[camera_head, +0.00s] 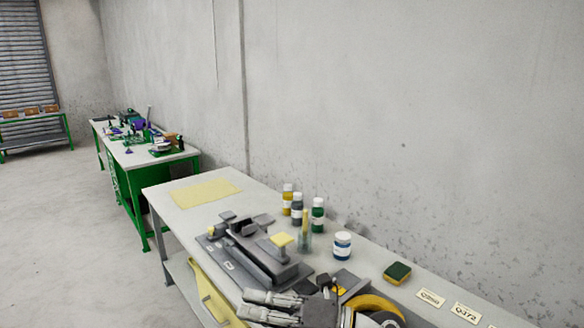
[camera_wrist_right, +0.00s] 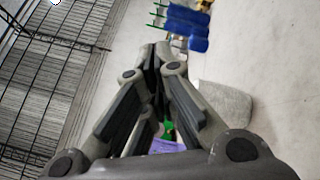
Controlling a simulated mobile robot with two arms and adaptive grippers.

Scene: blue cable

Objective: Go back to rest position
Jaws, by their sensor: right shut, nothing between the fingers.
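My right gripper (camera_head: 246,304) shows at the bottom of the head view, in front of the workbench's near side, its grey fingers pointing left. In the right wrist view, my right gripper (camera_wrist_right: 155,60) has its fingers drawn together at the tips, with nothing between them. My left gripper is in neither view. No blue cable can be made out in either view.
A green bench (camera_head: 150,160) stands farther back. Open floor (camera_head: 60,230) lies at left.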

